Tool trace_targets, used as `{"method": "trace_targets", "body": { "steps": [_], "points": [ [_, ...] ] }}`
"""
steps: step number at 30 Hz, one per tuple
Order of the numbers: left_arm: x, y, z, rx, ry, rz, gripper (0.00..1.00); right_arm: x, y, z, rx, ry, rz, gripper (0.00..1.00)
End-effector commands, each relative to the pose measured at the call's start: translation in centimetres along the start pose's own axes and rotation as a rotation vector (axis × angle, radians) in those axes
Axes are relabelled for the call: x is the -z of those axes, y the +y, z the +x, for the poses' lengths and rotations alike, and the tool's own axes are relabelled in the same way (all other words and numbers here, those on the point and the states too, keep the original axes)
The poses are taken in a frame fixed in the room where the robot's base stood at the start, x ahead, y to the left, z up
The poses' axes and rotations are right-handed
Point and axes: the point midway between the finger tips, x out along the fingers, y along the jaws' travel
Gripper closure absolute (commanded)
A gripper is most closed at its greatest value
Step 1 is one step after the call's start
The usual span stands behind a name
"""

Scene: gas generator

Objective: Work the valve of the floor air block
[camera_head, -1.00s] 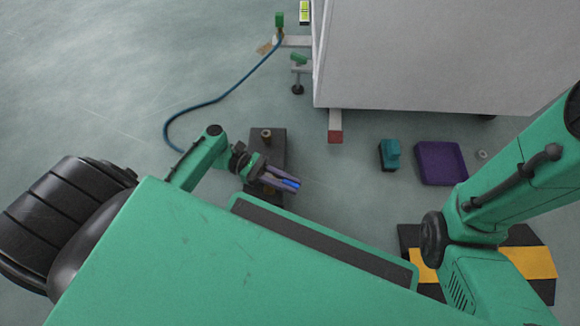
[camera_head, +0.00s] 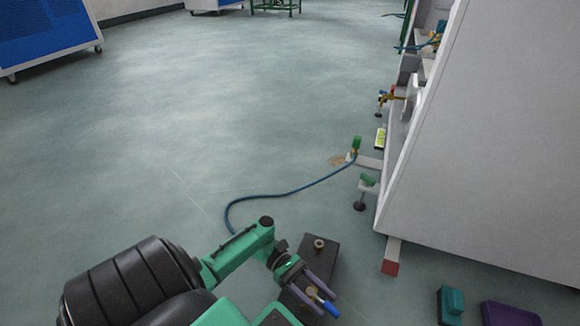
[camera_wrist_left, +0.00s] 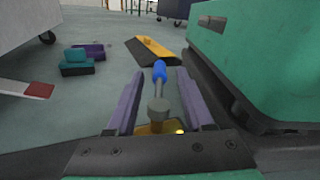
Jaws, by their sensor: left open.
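The floor air block (camera_head: 322,257) is a dark slab on the floor beside my left arm. A brass fitting (camera_head: 319,244) stands on its far end. Its valve has a round brass body and a blue-tipped lever (camera_head: 328,307); in the left wrist view the blue lever (camera_wrist_left: 159,72) points away from the camera. My left gripper (camera_head: 333,294) is open over the block, with its two purple-grey fingers on either side of the lever. In the left wrist view gaps show between the lever and both fingers. My right gripper is out of view.
A large grey cabinet (camera_head: 490,140) stands at the right, with a red-ended foot (camera_head: 391,257). A blue hose (camera_head: 270,195) curves over the floor. A teal item (camera_head: 451,302) and purple tray (camera_head: 510,314) lie at lower right. Open floor spreads at left.

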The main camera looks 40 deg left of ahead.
Motion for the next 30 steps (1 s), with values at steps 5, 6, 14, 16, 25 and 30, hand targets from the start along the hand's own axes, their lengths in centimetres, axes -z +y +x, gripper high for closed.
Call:
{"method": "trace_targets", "body": {
  "steps": [5,6,14,16,25,30],
  "points": [
    [-0.1,0.1,-4.5,-0.004,0.003,-0.002,0.48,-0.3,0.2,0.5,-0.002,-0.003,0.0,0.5],
    [-0.1,0.1,-5.5,-0.004,0.003,-0.002,0.48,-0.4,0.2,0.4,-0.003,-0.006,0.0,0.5],
    [0.2,0.1,-10.7,0.0,0.001,-0.001,0.48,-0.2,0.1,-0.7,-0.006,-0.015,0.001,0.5],
    [0.1,0.1,-11.3,-0.001,0.001,0.0,0.48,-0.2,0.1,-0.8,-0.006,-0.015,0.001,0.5],
    [0.0,0.0,-11.6,0.001,0.0,-0.001,0.56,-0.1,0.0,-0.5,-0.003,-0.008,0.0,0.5],
    [0.0,0.0,-11.6,0.001,0.0,-0.001,1.0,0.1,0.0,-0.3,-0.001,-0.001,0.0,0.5]
  ]
}}
